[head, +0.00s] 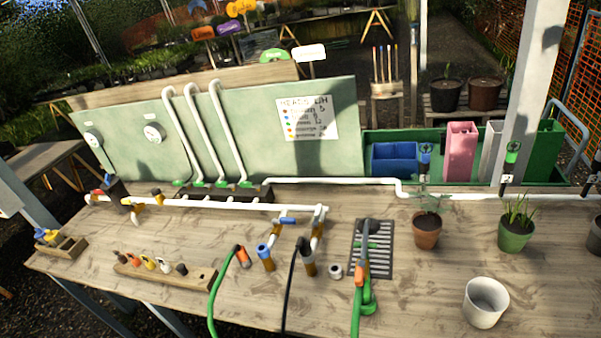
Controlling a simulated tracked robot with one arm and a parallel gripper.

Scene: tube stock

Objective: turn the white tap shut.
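A white pipe (205,203) runs along the bench with several taps on it. A tap with a white upper part (319,222) stands at its right end over a brownish outlet. It may be the white tap, but its handle blends with the pipe and I cannot tell how it is turned. Beside it on the left is a tap with a blue handle (287,220). A tap with a dark and yellow handle (157,194) and one with a red handle (97,192) sit further left. My gripper is not in view.
A green hose with a grey and orange nozzle (361,272) lies over a drain grate (383,262). A white pot (486,302) and potted plants (427,230) stand right. A wooden rack (165,277) lies front left. Green (217,300) and black hoses hang over the front edge.

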